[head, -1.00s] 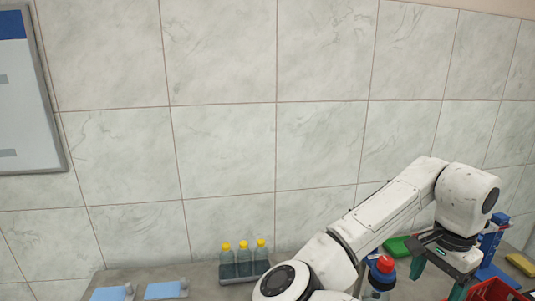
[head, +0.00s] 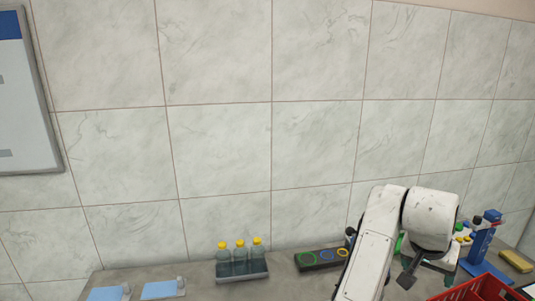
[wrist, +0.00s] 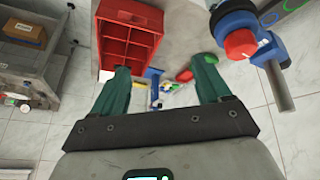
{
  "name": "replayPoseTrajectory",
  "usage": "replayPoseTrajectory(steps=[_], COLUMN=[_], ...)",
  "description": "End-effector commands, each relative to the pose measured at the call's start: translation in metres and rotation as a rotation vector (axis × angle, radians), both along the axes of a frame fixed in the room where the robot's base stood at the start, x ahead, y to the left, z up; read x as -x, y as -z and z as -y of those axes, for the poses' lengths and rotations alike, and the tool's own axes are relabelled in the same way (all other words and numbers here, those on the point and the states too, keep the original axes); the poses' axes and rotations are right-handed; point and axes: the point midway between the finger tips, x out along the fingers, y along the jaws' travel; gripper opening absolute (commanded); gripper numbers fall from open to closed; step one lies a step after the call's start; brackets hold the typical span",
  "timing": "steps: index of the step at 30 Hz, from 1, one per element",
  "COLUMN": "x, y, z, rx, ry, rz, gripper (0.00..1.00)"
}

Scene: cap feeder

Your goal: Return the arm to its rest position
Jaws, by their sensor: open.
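My white arm is folded at the right of the head view. My gripper (wrist: 163,66) shows in the wrist view with its two green fingers spread apart and nothing between them. In the head view the gripper is partly hidden by the arm's own links. A red crate (wrist: 128,45) with compartments lies beyond the left finger in the wrist view, and its edge shows in the head view (head: 484,289). A blue device with a red top (wrist: 240,46) on a grey rod is to the right of the right finger.
A grey rack (head: 243,276) holds several yellow-capped bottles. Beside it is a dark holder with coloured rings (head: 320,258). A blue stand (head: 480,245) and yellow block (head: 516,261) are at the right. Light blue pads (head: 160,290) lie at left. A shelf (wrist: 40,75) shows in the wrist view.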

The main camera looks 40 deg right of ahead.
Motion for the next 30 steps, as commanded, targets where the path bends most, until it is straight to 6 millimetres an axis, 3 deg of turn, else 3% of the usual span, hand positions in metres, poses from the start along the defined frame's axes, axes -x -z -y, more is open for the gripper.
replayPoseTrajectory(steps=[8, 11, 16, 21, 30], x=[-0.038, -0.049, -0.054, -0.038, 0.012], y=[0.043, 0.068, 0.122, 0.178, 0.236], z=[-0.028, -0.051, -0.107, -0.176, -0.271], rx=[0.117, 0.115, 0.052, -0.072, -0.291], ry=[-0.418, -0.578, -0.854, -1.1, -1.351], rz=[-0.127, -0.162, -0.212, -0.24, -0.242], gripper=[0.77, 0.77, 0.77, 0.77, 0.77])
